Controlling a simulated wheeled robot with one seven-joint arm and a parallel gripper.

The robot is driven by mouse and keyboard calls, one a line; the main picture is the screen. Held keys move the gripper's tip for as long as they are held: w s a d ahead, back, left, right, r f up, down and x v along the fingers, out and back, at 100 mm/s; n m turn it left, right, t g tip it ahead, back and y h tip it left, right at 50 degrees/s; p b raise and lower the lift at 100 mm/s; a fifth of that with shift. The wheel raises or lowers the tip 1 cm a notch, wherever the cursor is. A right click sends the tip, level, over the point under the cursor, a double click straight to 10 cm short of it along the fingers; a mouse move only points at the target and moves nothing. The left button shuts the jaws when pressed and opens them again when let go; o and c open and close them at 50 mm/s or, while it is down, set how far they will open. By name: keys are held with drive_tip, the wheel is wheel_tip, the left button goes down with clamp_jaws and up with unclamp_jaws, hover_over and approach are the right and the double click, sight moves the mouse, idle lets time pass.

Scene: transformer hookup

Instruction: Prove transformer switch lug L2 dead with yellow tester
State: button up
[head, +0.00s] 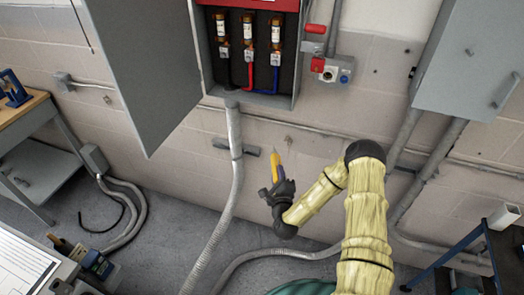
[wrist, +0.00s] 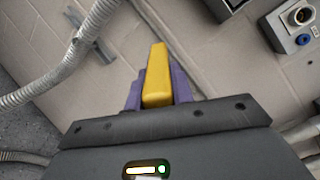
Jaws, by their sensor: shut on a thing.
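The yellow tester (head: 275,166) is held in my gripper (head: 279,184), which is shut on it. In the wrist view the tester (wrist: 157,78) points up and away between the purple fingers of my gripper (wrist: 158,92). The open switch box (head: 249,50) is on the wall above, with three fuses and lugs in a row. The lugs (head: 249,57) have a red wire and a blue wire below; the lug labels are too small to read. My gripper is below the box, apart from it and slightly right of the conduit.
The box's grey door (head: 143,65) hangs open to the left. A flexible conduit (head: 236,150) runs down from the box. A red and blue socket unit (head: 332,70) is right of it; a closed grey cabinet (head: 468,60) is at far right. A wooden bench (head: 20,118) stands left.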

drive_tip(key=s+d+f, duration=0.5)
drive_tip(key=s+f, duration=0.3)
drive_tip(key=s, duration=0.2)
drive_tip(key=shift+s+f+b, duration=0.15)
drive_tip(key=shift+s+b, duration=0.2)
drive_tip(key=shift+a, duration=0.15)
